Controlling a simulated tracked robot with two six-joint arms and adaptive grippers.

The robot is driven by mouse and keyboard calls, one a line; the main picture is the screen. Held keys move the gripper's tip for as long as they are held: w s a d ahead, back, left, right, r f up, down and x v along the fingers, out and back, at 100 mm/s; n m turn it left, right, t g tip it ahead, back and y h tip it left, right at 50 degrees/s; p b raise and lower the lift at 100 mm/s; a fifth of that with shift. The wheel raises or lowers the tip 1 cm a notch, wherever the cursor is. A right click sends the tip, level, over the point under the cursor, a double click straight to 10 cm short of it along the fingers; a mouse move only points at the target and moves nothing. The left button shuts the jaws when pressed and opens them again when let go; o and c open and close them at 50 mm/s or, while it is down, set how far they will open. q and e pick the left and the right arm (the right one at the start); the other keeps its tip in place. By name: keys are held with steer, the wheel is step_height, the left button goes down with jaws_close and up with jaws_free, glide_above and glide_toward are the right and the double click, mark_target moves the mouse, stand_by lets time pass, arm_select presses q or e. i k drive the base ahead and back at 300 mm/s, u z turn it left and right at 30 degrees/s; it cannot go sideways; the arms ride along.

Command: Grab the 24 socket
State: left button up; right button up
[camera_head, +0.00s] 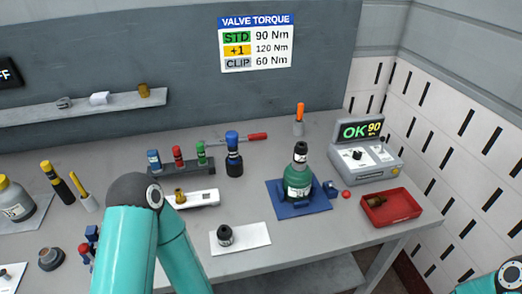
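A small rack (174,167) on the bench holds a blue-banded socket (153,159), a red-banded socket (179,158) and a green-banded socket (201,153). A black, socket-like piece (225,235) stands on a white mat (256,238) near the front edge. No size number is readable on any of these, so I cannot tell which is the 24 socket. My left arm rises from the bottom, bends in front of the rack's left side and drops out of the picture; its gripper is not in view. Only a corner of my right arm shows at bottom right, without its gripper.
A green bottle-shaped unit (298,180) stands on a blue mat (316,205). A red tray (392,208) and an "OK 90" display unit (375,166) are at right. A blue-topped black tool (234,156) stands beside the rack. A wall sign (256,43) lists torques.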

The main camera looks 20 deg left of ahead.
mark_target(300, 153)
steer(key=z, duration=1.05)
steer(key=i, duration=0.15)
steer(key=u, duration=2.5)
steer(key=i, duration=0.2)
steer(key=u, duration=1.7)
steer(key=k, duration=1.65)
steer(key=u, duration=1.6)
steer(key=i, duration=0.1)
steer(key=z, duration=2.8)
steer(key=k, duration=0.4)
steer(key=z, duration=0.05)
steer(key=i, duration=0.5)
steer(key=u, duration=0.1)
